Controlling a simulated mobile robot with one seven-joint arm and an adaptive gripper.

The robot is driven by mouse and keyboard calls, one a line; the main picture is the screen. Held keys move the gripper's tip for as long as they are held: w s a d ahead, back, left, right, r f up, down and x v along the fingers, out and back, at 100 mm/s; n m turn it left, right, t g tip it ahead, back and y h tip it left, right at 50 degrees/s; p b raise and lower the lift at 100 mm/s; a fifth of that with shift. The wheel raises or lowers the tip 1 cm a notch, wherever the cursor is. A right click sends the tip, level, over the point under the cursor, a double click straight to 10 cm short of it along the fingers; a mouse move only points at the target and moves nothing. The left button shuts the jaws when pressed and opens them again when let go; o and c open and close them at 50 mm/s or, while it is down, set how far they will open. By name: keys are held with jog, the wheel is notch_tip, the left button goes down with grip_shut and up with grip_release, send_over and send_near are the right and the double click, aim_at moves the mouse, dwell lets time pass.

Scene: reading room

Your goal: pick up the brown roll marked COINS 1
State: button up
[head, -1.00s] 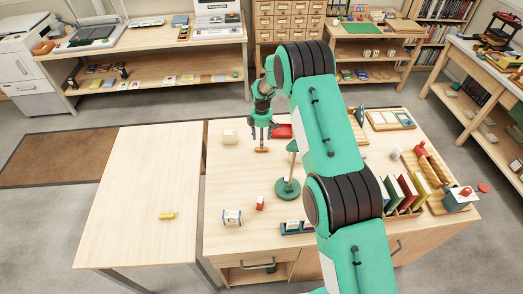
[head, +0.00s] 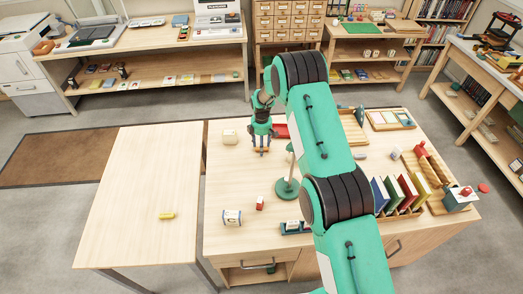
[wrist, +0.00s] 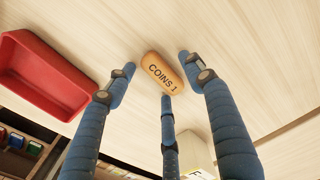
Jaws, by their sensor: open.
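The brown roll marked COINS 1 (wrist: 162,73) lies on the light wooden table (head: 240,180). In the wrist view its label reads clearly, and it sits between the tips of my gripper (wrist: 159,72). The blue fingers are spread open around it, with visible gaps at the left and right fingers; a third finger points at its near side. I cannot tell whether that one touches. In the head view my gripper (head: 261,152) reaches down near the tabletop, and the fingers mostly hide the roll.
A red tray (wrist: 40,75) lies left of the roll in the wrist view. A cream block (wrist: 199,153) stands nearby, also in the head view (head: 230,136). A green lamp-like stand (head: 287,188) is close to the gripper. The table's left part is mostly clear.

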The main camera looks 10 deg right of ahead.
grip_shut()
dwell(0.3)
jog(key=shift+r, duration=0.1)
jog(key=shift+r, duration=0.65)
jog(key=shift+s+r, duration=0.15)
jog(key=shift+r, duration=0.4)
jog(key=shift+s+r, duration=0.15)
jog(key=shift+r, duration=0.4)
jog(key=s, duration=0.5)
jog(key=s+d+r, duration=0.1)
jog(key=s, duration=0.4)
jog(key=s+d, duration=0.1)
jog(key=s, duration=0.4)
jog(key=shift+s+r, duration=0.15)
